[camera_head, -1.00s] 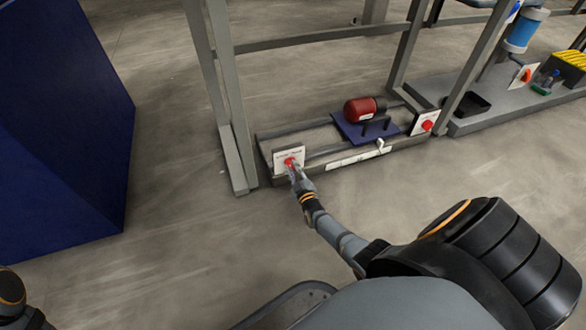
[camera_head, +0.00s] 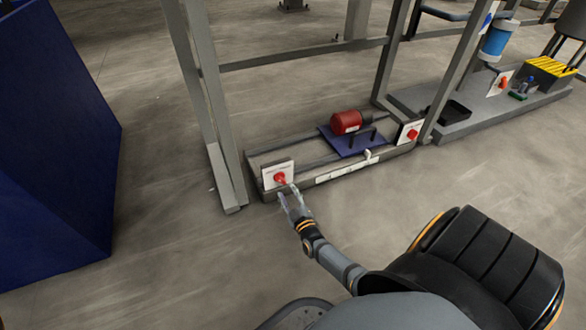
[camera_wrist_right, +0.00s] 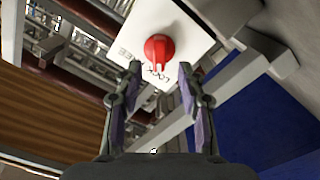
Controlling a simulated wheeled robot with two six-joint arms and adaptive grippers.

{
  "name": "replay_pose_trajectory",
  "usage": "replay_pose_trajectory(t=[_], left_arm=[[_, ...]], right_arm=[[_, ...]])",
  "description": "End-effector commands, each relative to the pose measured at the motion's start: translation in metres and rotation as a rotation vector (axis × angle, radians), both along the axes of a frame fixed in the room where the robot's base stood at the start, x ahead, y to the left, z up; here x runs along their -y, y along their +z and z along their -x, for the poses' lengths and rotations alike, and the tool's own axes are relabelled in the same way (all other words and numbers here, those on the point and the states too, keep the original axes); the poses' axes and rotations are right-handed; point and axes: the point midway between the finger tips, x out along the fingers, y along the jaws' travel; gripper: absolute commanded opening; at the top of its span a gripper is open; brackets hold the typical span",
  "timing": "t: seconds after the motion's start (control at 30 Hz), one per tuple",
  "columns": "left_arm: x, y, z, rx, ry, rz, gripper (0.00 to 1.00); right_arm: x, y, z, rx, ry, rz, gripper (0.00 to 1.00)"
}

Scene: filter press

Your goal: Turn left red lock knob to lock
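The left red lock knob (camera_head: 279,178) sits on a white plate (camera_head: 291,167) at the left end of the low frame in the head view. In the right wrist view the knob (camera_wrist_right: 159,48) is above and between the fingertips, on its plate (camera_wrist_right: 190,62) with partly readable lettering. My right gripper (camera_head: 291,194) is open and empty, just in front of the knob and apart from it. Its two fingers (camera_wrist_right: 158,82) stand wide in the wrist view. My left gripper is not in view; only a bit of my left arm may show at the lower left edge.
A second red knob (camera_head: 412,134) is on a plate at the frame's right end. A red motor (camera_head: 346,122) on a blue base (camera_head: 338,146) lies between them. A grey upright post (camera_head: 213,110) stands left of the knob. A blue panel (camera_head: 60,150) is at the left. Floor in front is clear.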

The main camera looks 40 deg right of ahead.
Motion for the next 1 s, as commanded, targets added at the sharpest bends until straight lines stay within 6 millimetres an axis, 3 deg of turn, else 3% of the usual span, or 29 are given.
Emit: replay_pose_trajectory(t=[0.1,0.33,0.93,1.0], left_arm=[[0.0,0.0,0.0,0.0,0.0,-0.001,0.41],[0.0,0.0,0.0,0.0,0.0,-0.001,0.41],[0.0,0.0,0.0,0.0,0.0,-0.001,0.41],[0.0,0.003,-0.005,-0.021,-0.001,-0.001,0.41]], right_arm=[[-0.007,-0.001,0.029,-0.001,0.0,-0.001,0.4],[-0.015,0.0,0.061,0.0,0.0,-0.001,0.4],[-0.016,0.001,0.065,0.002,0.0,-0.001,0.4],[-0.019,0.01,0.063,0.009,0.007,-0.009,0.4]])
